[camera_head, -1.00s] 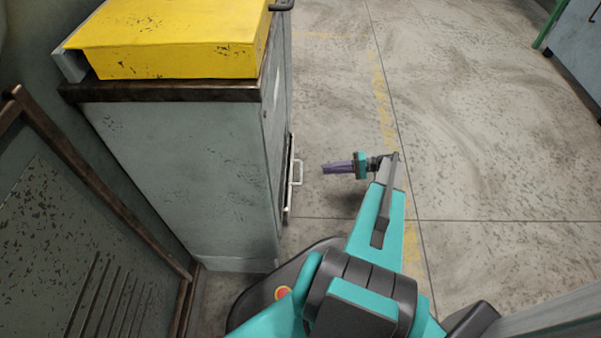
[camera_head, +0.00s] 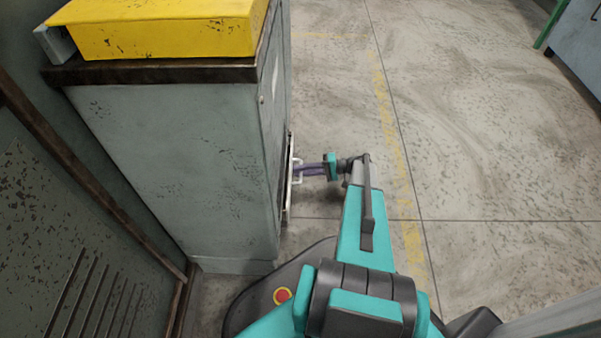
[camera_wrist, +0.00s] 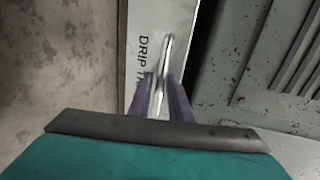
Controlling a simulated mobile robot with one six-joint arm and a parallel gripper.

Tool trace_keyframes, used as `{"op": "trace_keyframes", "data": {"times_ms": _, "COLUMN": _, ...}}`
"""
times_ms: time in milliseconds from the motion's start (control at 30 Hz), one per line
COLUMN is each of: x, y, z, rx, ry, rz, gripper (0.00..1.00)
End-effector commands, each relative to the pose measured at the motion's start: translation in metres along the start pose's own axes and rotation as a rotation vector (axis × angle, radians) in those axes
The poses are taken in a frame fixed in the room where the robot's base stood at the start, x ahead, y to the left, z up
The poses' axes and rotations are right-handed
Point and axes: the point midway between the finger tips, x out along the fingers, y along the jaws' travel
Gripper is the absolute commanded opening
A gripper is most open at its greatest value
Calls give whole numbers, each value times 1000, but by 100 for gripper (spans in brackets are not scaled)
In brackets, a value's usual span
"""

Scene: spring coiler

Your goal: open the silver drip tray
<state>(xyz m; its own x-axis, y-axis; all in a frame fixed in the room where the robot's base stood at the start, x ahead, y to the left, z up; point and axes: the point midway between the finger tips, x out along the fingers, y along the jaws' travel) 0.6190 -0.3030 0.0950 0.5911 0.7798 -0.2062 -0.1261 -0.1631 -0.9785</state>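The silver drip tray (camera_wrist: 150,22) shows in the wrist view as a pale front panel with partly hidden dark lettering that starts "DRIP". Its bar handle (camera_wrist: 166,52) runs between my two purple fingers. In the head view the tray (camera_head: 287,200) is a thin pale edge low on the cabinet's right side, with the handle (camera_head: 298,164) sticking out. The tray looks flush with the cabinet. My gripper (camera_wrist: 161,80) is at the handle, its fingers apart on either side with gaps visible. In the head view my gripper (camera_head: 304,169) reaches the handle from the right.
The grey cabinet (camera_head: 170,160) has a yellow cover (camera_head: 165,32) on top. A dark-framed panel with slots (camera_head: 75,240) stands at the left. The concrete floor (camera_head: 480,120) right of the cabinet is clear. A blue-grey unit (camera_head: 580,45) stands at the far right.

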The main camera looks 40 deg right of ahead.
Motion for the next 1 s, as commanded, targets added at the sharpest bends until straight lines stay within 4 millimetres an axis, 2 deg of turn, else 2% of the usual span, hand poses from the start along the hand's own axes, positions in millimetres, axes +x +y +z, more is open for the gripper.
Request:
{"op": "trace_keyframes", "data": {"times_ms": 333, "x": 3, "y": 0, "z": 0, "rx": 0, "ry": 0, "rz": 0, "gripper": 18}}
{"op": "trace_keyframes", "data": {"times_ms": 433, "x": 3, "y": 0, "z": 0, "rx": 0, "ry": -1, "rz": 0, "gripper": 1}}
{"op": "trace_keyframes", "data": {"times_ms": 467, "x": 3, "y": 0, "z": 0, "rx": 0, "ry": -1, "rz": 0, "gripper": 0}}
{"op": "trace_keyframes", "data": {"times_ms": 1000, "x": 2, "y": -1, "z": 2, "rx": -3, "ry": -15, "rz": 0, "gripper": 0}}
